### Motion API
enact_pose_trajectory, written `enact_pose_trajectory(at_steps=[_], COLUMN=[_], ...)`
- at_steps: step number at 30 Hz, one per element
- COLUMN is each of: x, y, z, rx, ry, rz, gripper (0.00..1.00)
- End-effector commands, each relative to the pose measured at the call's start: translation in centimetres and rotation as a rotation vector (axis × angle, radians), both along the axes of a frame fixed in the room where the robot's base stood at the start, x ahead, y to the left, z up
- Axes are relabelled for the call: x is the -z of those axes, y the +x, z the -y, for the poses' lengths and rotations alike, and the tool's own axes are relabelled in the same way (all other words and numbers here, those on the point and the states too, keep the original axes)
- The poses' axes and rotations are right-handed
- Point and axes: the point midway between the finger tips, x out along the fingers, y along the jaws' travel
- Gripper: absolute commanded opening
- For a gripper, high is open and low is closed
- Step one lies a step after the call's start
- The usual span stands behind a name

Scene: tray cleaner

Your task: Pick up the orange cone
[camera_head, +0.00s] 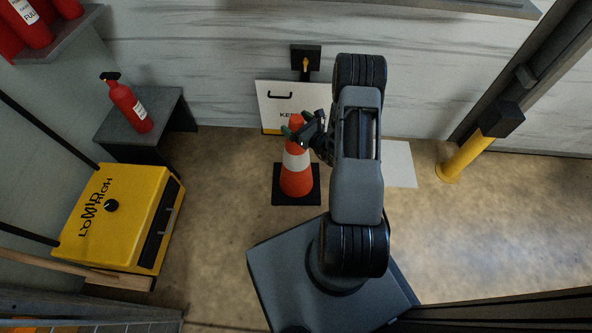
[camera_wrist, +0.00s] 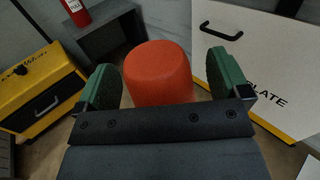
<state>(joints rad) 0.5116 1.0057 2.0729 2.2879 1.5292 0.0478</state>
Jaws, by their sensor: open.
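The orange cone (camera_head: 297,178) stands upright on the floor on a black square base, with a white band around its middle. My gripper (camera_head: 297,131) is at the cone's top in the head view, reaching in from the right. In the wrist view the cone's orange top (camera_wrist: 158,72) lies between the two green fingers of my gripper (camera_wrist: 160,86). The fingers are open, with a visible gap on each side of the cone at the front. The cone's lower part is hidden in the wrist view by the gripper body.
A white panel (camera_head: 268,98) with a handle leans on the wall behind the cone. A yellow box (camera_head: 140,205) and a dark stand (camera_head: 172,112) with a red extinguisher (camera_head: 128,105) are at left. A yellow post (camera_head: 462,160) stands at right. Floor right of my arm is mostly clear.

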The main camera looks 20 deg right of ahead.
Motion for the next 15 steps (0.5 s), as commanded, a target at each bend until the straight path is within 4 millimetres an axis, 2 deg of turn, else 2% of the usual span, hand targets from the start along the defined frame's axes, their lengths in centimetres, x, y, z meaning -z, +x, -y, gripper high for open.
enact_pose_trajectory(at_steps=[2,15], x=[-0.01,0.00], y=[-0.01,-0.04], z=[0.00,0.01], rx=[0.000,0.000], ry=[0.000,0.000], rz=[0.000,0.000], gripper=[0.92,0.50])
